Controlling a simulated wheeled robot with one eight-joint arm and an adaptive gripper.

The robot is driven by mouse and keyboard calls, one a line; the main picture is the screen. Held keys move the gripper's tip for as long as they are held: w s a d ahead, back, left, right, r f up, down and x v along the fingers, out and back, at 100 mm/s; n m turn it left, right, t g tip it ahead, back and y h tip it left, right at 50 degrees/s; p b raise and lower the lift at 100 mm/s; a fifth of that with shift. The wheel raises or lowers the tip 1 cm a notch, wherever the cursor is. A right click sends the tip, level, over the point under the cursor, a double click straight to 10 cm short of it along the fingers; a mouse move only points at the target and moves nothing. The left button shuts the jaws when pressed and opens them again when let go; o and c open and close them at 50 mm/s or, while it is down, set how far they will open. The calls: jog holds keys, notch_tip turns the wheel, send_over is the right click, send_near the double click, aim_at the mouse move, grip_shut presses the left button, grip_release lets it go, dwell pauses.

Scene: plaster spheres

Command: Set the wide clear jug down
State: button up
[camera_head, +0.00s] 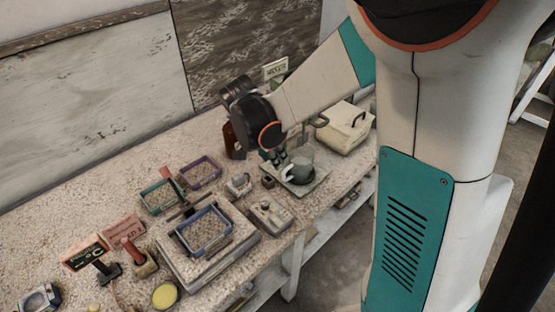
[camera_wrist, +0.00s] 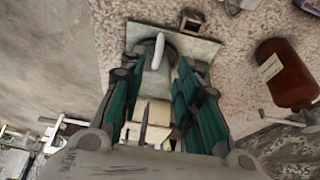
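The wide clear jug (camera_head: 301,171) looks grey and see-through, and is upright over a pale square plate (camera_head: 316,187) at the right end of the bench. My gripper (camera_head: 280,158) reaches down to it from behind. In the wrist view the jug (camera_wrist: 152,78), with a pale upright handle, lies between the teal fingers of my gripper (camera_wrist: 158,70), one along each side. The fingers look closed on it, though the contact is partly hidden. The plate (camera_wrist: 203,50) shows beyond it. I cannot tell whether the jug's base touches the plate.
A cream box (camera_head: 345,130) with a handle stands right of the jug. A brown bottle (camera_wrist: 290,75) is close to my gripper. A small square pot (camera_head: 268,181) and a grey scale-like box (camera_head: 270,215) sit left of the plate. Several trays crowd the bench further left.

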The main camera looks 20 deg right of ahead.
jog(key=s+a+r+n+t+y, duration=0.2)
jog(key=s+r+n, duration=0.4)
jog(key=s, duration=0.3)
jog(key=s+a+r+n+t+y, duration=0.2)
jog(key=s+r+n+t, duration=0.1)
jog(key=s+r+n, duration=0.3)
jog(key=s+n, duration=0.2)
jog(key=s, duration=0.1)
jog(key=shift+s+r+t, duration=0.15)
jog(key=shift+t, duration=0.25)
jog(key=shift+f+b, duration=0.45)
jog(key=shift+f, duration=0.05)
